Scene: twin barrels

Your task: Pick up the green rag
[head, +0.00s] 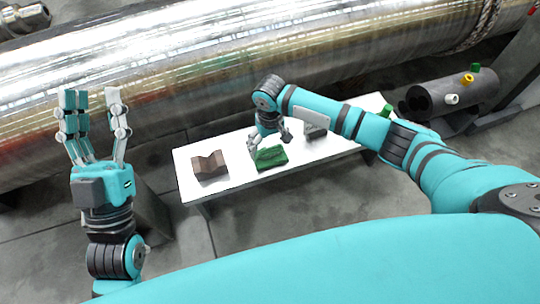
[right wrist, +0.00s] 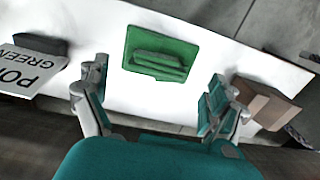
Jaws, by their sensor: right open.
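The green rag (head: 271,157) lies folded on the white table (head: 237,178), near its middle. In the right wrist view the rag (right wrist: 160,52) lies ahead of the fingers, between their lines. My right gripper (head: 269,142) is open and empty, just behind and above the rag; I see no contact. Its spread fingers also show in the right wrist view (right wrist: 159,76). My left gripper (head: 92,96) is open and empty, raised at the left, away from the table.
A brown notched block (head: 209,166) sits left of the rag. A dark block (head: 315,132) and a white sign (head: 312,117) are to its right. A large metal cylinder (head: 200,75) runs behind the table. A dark pipe with coloured plugs (head: 435,97) stands far right.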

